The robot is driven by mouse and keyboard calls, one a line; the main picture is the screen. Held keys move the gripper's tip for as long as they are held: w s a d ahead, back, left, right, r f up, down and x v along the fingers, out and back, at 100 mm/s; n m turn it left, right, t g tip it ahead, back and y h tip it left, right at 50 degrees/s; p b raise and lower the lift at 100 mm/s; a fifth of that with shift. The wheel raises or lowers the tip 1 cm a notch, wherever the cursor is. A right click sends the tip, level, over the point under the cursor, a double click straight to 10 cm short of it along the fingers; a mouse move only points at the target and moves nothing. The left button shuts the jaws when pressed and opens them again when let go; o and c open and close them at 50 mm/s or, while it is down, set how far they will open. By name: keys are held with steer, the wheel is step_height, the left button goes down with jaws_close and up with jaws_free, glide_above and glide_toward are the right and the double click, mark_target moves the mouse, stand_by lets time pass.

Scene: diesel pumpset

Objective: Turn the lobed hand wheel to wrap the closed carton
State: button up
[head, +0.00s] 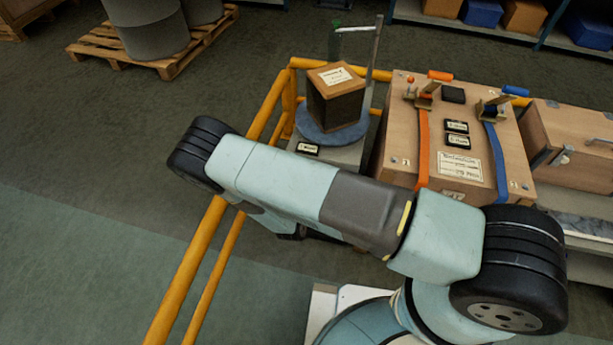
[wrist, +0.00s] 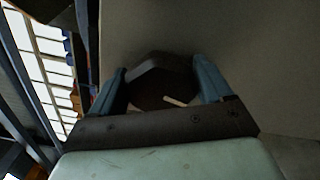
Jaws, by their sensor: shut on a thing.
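The closed carton (head: 336,97) is a brown box with a white label on top. It stands upright on a round blue-grey turntable (head: 312,136) at the end of the bench. In the head view my arm hides the gripper and the hand wheel.
A wooden crate (head: 400,150) with an orange strap and a blue strap stands right of the turntable. Another wooden case (head: 565,140) is farther right. Yellow rails (head: 205,250) run along the left. A pallet with grey drums (head: 150,30) is at the back left.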

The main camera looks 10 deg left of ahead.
steer(key=shift+d+f+m, duration=0.1)
steer(key=shift+d+m, duration=0.2)
steer(key=o, duration=0.7)
steer(key=shift+c, duration=0.2)
steer(key=o, duration=0.3)
steer(key=shift+a, duration=0.15)
steer(key=s+a, duration=0.1)
steer(key=s, duration=1.2)
steer(key=shift+s, duration=0.4)
